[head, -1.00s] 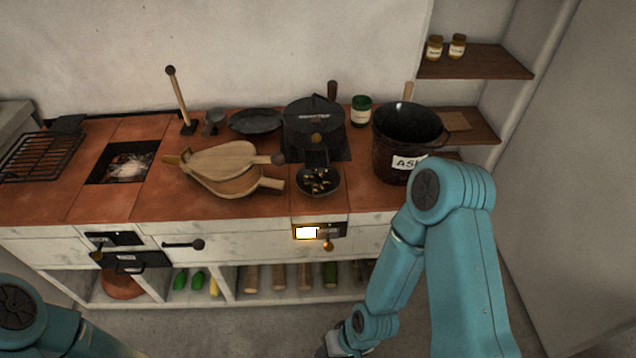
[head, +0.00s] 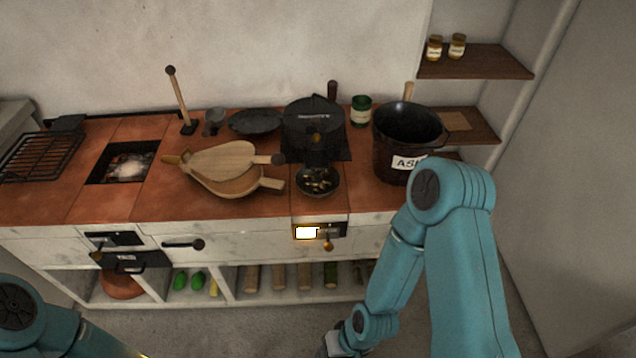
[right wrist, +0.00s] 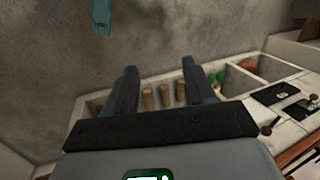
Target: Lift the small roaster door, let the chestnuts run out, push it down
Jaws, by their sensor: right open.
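The black roaster (head: 312,122) stands at the back of the tiled counter in the head view, with a small brass knob on its front. Whether its small door is raised or down is too dark to tell. A dark bowl (head: 333,192) sits on the counter just in front of it, with several chestnuts (head: 318,184) in it. My right gripper (right wrist: 158,70) is open and empty in the right wrist view, low in front of the counter and well away from the roaster. My left arm shows at the lower left of the head view, but its gripper is out of frame.
Wooden bellows (head: 222,160) lie left of the bowl. A black ash bucket (head: 391,150) stands right of the roaster. A glowing window (head: 306,233) and a knob are on the counter front below the bowl. A glowing fire pit (head: 125,164) is further left.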

